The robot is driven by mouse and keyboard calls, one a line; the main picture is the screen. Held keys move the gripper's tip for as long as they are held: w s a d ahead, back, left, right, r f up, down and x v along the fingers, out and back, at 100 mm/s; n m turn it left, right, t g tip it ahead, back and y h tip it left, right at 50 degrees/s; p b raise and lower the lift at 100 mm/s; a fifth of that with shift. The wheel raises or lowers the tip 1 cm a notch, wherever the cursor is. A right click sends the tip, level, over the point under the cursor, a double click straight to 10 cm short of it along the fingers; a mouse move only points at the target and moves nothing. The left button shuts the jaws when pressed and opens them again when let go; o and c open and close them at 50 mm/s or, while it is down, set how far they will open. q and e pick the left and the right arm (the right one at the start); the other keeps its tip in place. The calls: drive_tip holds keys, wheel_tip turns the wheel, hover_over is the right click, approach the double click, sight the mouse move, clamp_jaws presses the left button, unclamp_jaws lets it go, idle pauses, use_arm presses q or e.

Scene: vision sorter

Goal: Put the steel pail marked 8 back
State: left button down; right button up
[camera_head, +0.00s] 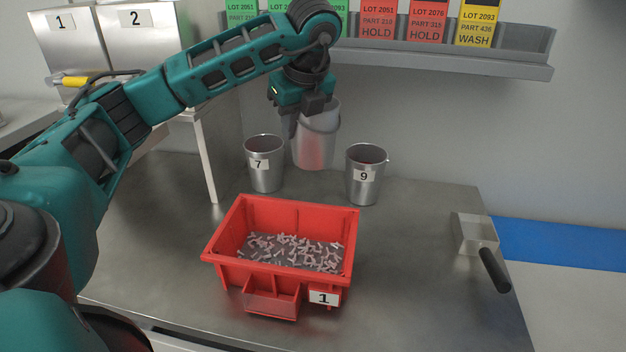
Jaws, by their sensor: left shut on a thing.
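A steel pail (316,145) is at the back of the bench, between and a little behind the pail marked 7 (265,165) and the pail marked 9 (366,176). No number shows on the middle pail from here. My left gripper (304,118) comes down from above and is shut on its upper left rim. The pail looks upright; I cannot tell whether its base touches the bench. My right gripper is out of view.
A red bin marked 1 (228,232) with small pale parts stands in front of the pails. A card rack (440,56) hangs above. Bins 1 and 2 stand at upper left.

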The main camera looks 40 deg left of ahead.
use_arm(q)
drive_tip(key=shift+w+a+r+n, duration=0.1)
drive_tip(key=shift+a+r+n, duration=0.05)
drive_tip(key=shift+a+n, duration=0.45)
drive_tip(key=shift+a+g, duration=0.3)
wheel_tip(320, 180, down, 14)
drive_tip(key=b, duration=0.3)
drive_tip(key=shift+b, duration=0.3)
drive_tip(key=w+a, duration=0.1)
drive_tip(key=w, duration=0.1)
drive_tip(key=w+a, duration=0.1)
drive_tip(key=w, duration=0.1)
drive_tip(key=w+a, duration=0.2)
drive_tip(key=w, duration=0.1)
drive_tip(key=shift+f, duration=0.35)
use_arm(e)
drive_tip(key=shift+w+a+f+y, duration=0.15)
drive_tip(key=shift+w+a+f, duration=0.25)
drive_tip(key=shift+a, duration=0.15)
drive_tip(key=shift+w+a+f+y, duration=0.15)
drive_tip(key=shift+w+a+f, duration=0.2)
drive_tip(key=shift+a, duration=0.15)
use_arm(q)
drive_tip(key=shift+f, duration=0.1)
